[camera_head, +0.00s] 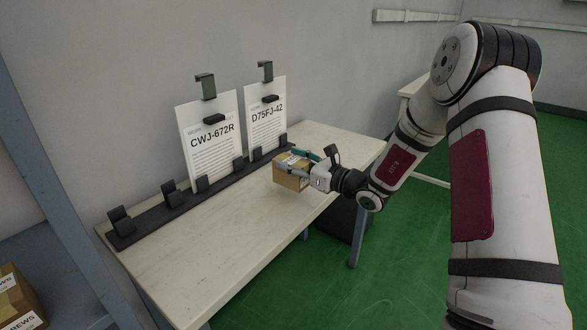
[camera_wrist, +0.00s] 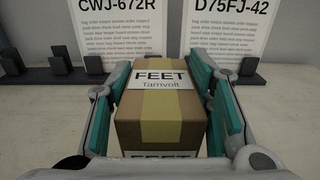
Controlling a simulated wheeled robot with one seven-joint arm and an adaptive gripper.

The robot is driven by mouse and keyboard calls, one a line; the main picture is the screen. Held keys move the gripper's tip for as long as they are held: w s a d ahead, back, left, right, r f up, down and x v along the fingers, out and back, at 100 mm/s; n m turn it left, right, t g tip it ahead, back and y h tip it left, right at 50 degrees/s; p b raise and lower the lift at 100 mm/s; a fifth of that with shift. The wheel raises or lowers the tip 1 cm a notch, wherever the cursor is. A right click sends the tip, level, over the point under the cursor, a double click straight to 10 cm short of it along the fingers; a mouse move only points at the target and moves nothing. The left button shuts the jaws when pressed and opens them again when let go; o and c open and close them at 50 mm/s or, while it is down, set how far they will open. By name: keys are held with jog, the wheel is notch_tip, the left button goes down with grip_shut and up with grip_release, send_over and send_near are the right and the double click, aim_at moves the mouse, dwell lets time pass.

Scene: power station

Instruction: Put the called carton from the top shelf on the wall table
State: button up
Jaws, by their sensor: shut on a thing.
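A small brown carton (camera_head: 291,172) with a yellow tape strip is between the fingers of my gripper (camera_head: 305,163). In the wrist view the carton (camera_wrist: 160,128) carries a white label reading "FEET Tamvolt". My gripper (camera_wrist: 161,100) is shut on it, with teal pads along both sides. The carton is upright at the wall table (camera_head: 230,235), near its right part. I cannot tell whether its base touches the tabletop.
A dark rack on the table holds two sheets, CWJ-672R (camera_head: 212,140) and D75FJ-42 (camera_head: 267,118), against the wall. The table's front and left surface is clear.

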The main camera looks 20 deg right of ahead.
jog(key=w+f, duration=0.1)
jog(key=w+d+f+b, duration=0.1)
jog(key=w, duration=0.1)
jog(key=w+d+f, duration=0.1)
jog(key=w+f, duration=0.1)
jog(key=shift+b, duration=0.4)
jog(key=o, duration=1.5)
jog(key=shift+c, duration=0.2)
